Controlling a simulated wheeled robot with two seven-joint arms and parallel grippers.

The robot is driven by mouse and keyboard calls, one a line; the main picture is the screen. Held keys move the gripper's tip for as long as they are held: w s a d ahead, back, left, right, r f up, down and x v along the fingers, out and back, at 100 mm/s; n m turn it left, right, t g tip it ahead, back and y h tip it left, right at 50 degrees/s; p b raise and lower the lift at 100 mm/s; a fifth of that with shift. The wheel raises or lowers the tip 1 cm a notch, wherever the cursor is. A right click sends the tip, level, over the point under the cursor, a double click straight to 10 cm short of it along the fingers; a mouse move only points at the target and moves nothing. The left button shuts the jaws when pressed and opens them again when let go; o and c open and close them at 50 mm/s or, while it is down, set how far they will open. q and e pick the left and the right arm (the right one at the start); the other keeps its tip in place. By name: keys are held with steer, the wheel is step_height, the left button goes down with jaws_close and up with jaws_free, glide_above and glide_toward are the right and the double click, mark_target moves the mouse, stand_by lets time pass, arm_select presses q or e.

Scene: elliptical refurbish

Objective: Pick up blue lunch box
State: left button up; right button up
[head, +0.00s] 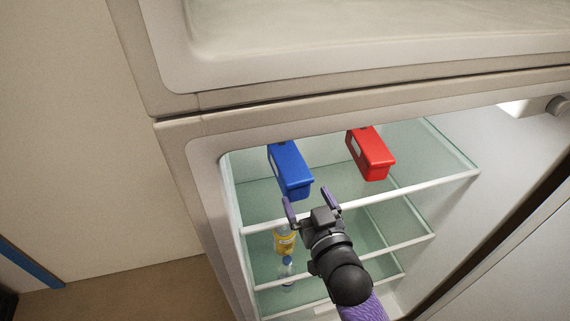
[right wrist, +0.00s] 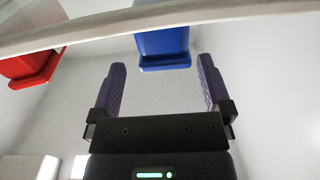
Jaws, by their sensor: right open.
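The blue lunch box (head: 290,171) stands on the top glass shelf of the open fridge, near its left side. It also shows in the right wrist view (right wrist: 163,46), ahead of and between the fingers. My right gripper (head: 307,200) is open and empty, with its two purple fingers pointing at the near end of the blue box. In the right wrist view the gripper (right wrist: 160,85) has a visible gap between its fingertips and the box. My left gripper is in neither view.
A red lunch box (head: 370,154) stands on the same top shelf (head: 420,185) to the right of the blue one. A yellow-labelled bottle (head: 284,240) and a blue-capped bottle (head: 287,267) are on lower shelves. The fridge's left wall (head: 213,215) is close to the blue box.

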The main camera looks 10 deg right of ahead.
mark_target(300, 189)
steer(key=w, duration=0.1)
steer(key=w+b, duration=0.1)
steer(key=w, duration=0.3)
steer(key=shift+a+f+b, duration=0.2)
steer(key=shift+a+b, duration=0.2)
steer(key=shift+w+r, duration=0.1)
steer(key=shift+w, duration=0.1)
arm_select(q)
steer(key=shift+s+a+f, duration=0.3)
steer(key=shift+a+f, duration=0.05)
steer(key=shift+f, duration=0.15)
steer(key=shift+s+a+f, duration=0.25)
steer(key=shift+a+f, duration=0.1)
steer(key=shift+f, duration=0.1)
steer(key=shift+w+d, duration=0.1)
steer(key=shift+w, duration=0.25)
arm_select(e)
steer(key=shift+r, duration=0.1)
jaws_close()
